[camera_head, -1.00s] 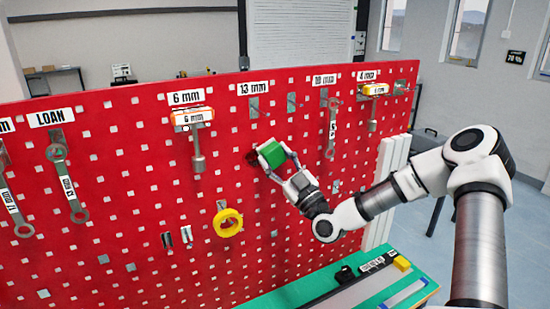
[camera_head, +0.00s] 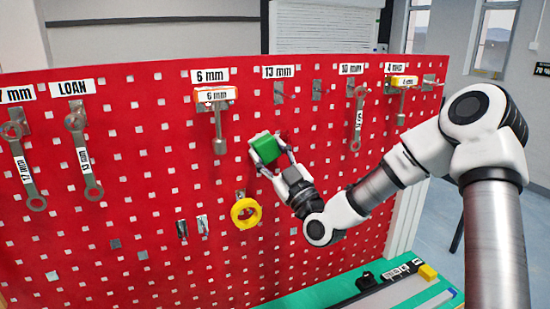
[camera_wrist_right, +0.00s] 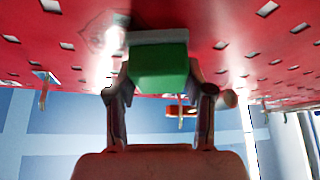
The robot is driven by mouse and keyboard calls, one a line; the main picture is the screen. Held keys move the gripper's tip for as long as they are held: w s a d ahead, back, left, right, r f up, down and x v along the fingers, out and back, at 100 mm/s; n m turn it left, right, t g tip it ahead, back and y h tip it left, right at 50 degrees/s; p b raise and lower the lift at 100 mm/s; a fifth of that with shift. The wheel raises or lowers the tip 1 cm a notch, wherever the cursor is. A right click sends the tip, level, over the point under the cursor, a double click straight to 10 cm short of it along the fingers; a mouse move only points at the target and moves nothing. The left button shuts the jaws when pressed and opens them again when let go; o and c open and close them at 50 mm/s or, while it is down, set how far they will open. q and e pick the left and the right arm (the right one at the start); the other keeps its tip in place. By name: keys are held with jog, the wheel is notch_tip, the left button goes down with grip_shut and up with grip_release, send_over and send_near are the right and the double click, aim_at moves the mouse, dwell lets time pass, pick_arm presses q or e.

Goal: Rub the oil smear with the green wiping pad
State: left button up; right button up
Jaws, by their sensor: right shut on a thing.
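The green wiping pad (camera_head: 262,149) is held by my right gripper (camera_head: 273,158) at the red pegboard, below the 13 mm label. In the right wrist view my right gripper (camera_wrist_right: 160,100) has one finger on each side of the green pad (camera_wrist_right: 160,70), whose pale face is toward the board. The pad looks against or very close to the board; exact contact is hard to tell. A dark oil smear (camera_head: 284,133) shows just right of the pad's top; the pad and gripper may hide part of it. My left gripper is not in view.
The red pegboard (camera_head: 150,205) carries wrenches at the left (camera_head: 84,155), a 6 mm tool (camera_head: 218,130), a yellow ring (camera_head: 245,213) below left of the pad and tools at the right (camera_head: 358,118). A green bench top (camera_head: 310,292) lies below.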

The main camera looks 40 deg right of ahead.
jog(key=shift+s+d+r, duration=0.1)
jog(key=shift+d+r, duration=0.1)
jog(key=shift+d, duration=0.1)
jog(key=d+p, duration=0.2)
jog(key=shift+s+d+r, duration=0.1)
jog(key=shift+s+d, duration=0.2)
jog(key=shift+s+d+p, duration=0.2)
jog(key=shift+d+p, duration=0.65)
jog(key=shift+d, duration=0.1)
jog(key=shift+s+d+p, duration=0.15)
jog(key=shift+d+p, duration=0.45)
jog(key=shift+s+d+p, duration=0.15)
jog(key=shift+d+p, duration=0.4)
jog(key=shift+d, duration=0.25)
jog(key=shift+s+f, duration=0.1)
jog(key=shift+f, duration=0.1)
jog(key=shift+a+f, duration=0.1)
jog(key=shift+f, duration=0.05)
jog(key=a+b, duration=0.2)
jog(key=w+a+b, duration=0.1)
jog(key=a+b, duration=0.1)
jog(key=b, duration=0.1)
jog(key=shift+w+a, duration=0.1)
jog(key=shift+a, duration=0.1)
jog(key=a+b, duration=0.2)
jog(key=shift+w+a+b, duration=0.3)
jog(key=shift+b, duration=0.05)
jog(key=shift+w+a, duration=0.1)
jog(key=shift+a, duration=0.2)
